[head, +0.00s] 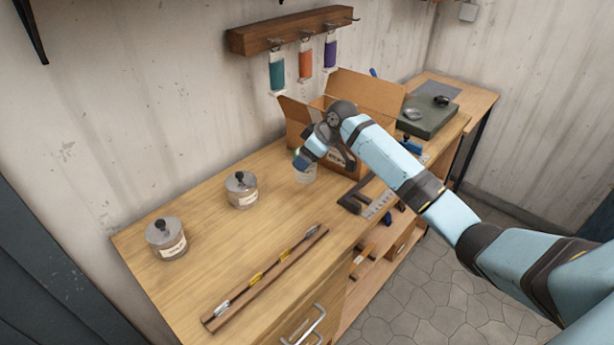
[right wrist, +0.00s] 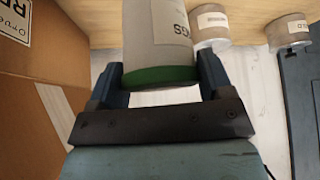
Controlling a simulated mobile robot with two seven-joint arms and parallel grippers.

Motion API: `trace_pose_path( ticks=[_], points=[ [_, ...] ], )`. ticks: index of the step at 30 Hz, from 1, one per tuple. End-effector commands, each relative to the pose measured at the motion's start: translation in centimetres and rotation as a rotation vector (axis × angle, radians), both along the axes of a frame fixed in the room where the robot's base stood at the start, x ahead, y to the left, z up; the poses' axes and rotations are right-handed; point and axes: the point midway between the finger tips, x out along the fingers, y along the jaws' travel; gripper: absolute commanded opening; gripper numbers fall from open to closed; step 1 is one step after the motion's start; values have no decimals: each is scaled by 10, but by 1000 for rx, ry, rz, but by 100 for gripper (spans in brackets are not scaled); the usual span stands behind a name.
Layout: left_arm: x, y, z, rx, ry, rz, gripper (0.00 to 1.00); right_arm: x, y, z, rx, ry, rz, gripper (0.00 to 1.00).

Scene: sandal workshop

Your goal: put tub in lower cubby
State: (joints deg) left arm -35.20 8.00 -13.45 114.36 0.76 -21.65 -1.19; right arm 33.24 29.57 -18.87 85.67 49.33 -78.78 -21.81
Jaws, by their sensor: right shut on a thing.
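The tub (head: 305,172) is a pale, translucent container with a green end, beside the open cardboard box on the bench. My right gripper (head: 307,158) is shut on it, and the gripper and arm hide part of it. In the right wrist view the labelled tub (right wrist: 158,40) sits between the two fingers of my right gripper (right wrist: 160,82), with its green rim towards me. I cannot tell whether the tub touches the bench top. Open cubbies (head: 344,325) show in the bench's front, below the top; their insides are partly hidden. My left gripper is not in view.
The cardboard box (head: 292,125) stands close behind the gripper. Two knobbed jars (head: 242,190) (head: 167,240) stand on the left of the bench (head: 200,210). A long wooden strip (head: 265,280) lies along the front edge. A metal square (head: 352,203) lies near the box.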

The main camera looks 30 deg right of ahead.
Motion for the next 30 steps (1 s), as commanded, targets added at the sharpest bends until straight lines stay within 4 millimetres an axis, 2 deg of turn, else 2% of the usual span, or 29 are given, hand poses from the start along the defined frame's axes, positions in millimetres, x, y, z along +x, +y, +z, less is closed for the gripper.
trace_pose_path(
  ticks=[3,11,18,28,29,30],
  points=[
    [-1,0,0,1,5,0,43,0,0,-21,0,0,-1,43],
    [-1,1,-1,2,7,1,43,0,0,-41,0,-1,-1,43],
    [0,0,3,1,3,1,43,0,0,-73,0,-1,-1,43],
    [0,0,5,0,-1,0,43,0,0,-76,-1,-2,-1,43],
    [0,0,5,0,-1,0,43,0,0,-77,-1,-1,-1,78],
    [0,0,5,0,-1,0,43,0,0,-77,-1,-1,-1,87]
  ],
)
